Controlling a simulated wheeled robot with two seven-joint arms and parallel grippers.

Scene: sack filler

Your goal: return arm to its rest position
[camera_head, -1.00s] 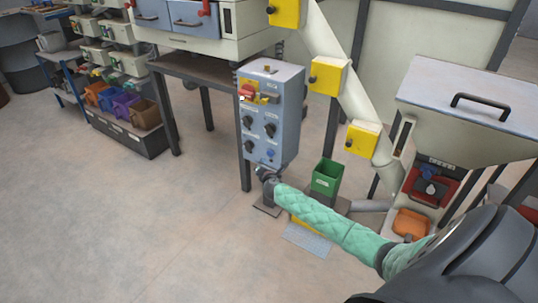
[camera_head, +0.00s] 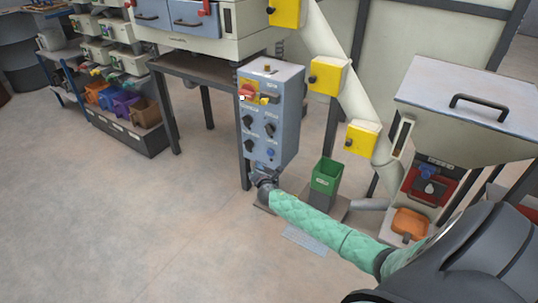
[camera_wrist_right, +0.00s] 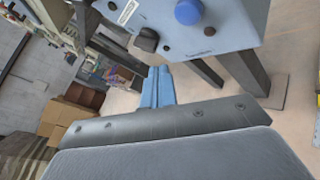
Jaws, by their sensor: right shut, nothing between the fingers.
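My right arm, in a green quilted sleeve, reaches in from the lower right of the head view. Its gripper (camera_head: 263,173) is at the lower end of the blue-grey control panel (camera_head: 268,125) and is small and partly hidden there. In the right wrist view the blue fingers (camera_wrist_right: 158,86) are together with nothing between them. The panel (camera_wrist_right: 235,22) fills the top of that view, with a blue button (camera_wrist_right: 188,11) and a black knob (camera_wrist_right: 147,40). The fingers look apart from the panel face. My left gripper is not in view.
A slanted pipe with yellow boxes (camera_head: 326,76) runs behind, and a hopper (camera_head: 470,95) stands at right. Shelves with coloured bins (camera_head: 126,104) are at left. The floor (camera_head: 130,215) at lower left is clear.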

